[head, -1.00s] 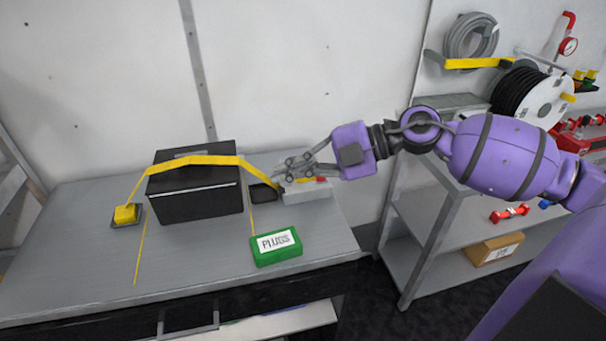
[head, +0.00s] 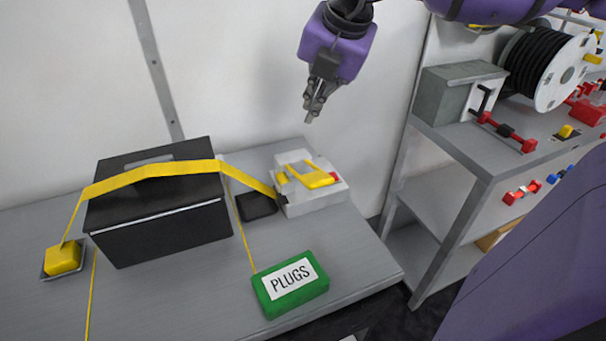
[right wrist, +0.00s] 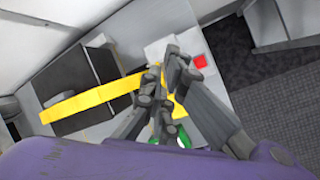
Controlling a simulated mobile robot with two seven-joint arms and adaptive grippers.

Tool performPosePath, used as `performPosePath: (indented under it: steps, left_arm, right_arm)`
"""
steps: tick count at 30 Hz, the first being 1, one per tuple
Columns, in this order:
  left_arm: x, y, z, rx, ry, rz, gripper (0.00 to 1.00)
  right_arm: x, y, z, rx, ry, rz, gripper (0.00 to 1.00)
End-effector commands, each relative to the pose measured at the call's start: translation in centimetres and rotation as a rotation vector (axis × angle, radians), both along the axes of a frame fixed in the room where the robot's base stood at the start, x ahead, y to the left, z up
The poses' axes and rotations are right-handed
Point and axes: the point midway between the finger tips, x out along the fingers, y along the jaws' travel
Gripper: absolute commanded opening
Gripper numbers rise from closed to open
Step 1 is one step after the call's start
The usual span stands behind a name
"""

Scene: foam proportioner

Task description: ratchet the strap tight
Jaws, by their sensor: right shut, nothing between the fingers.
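The yellow strap (head: 150,172) runs over the top of a black box (head: 165,220) on the grey bench. Its left end goes down to a yellow block (head: 63,259) on a dark plate. Its right end reaches a light grey ratchet unit (head: 312,199) with a yellow handle (head: 313,176) and a small red part. My right gripper (head: 311,112) hangs in the air above and behind the ratchet, shut and empty, apart from it. In the right wrist view the gripper's fingers (right wrist: 168,75) partly cover the ratchet, and the strap (right wrist: 90,104) shows at left. My left gripper is not in view.
A green PLUGS box (head: 290,284) lies at the bench's front right. A small black tray (head: 256,206) sits between the black box and the ratchet. A shelf (head: 455,140) with a cable reel (head: 545,70) stands at right, across a gap.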

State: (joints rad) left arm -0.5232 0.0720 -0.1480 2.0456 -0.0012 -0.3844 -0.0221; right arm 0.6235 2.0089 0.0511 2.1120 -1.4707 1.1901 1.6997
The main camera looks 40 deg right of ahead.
Motion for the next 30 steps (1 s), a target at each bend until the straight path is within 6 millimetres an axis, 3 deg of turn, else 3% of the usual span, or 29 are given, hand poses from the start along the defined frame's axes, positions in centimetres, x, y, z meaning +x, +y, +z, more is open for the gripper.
performPosePath:
  steps: [7,14,22,30]
  left_arm:
    - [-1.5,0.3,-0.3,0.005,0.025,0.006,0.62]
    - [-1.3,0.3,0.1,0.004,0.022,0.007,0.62]
    - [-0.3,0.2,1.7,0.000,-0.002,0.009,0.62]
    - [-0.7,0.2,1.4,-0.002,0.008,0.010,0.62]
  right_arm:
    - [0.0,0.0,0.1,0.001,-0.001,0.000,0.00]
    - [-0.3,0.1,-0.6,0.001,0.003,0.002,0.00]
    - [-1.6,0.4,-3.7,0.002,0.002,0.003,0.00]
    - [-2.6,0.6,-7.1,0.002,0.002,0.001,0.00]
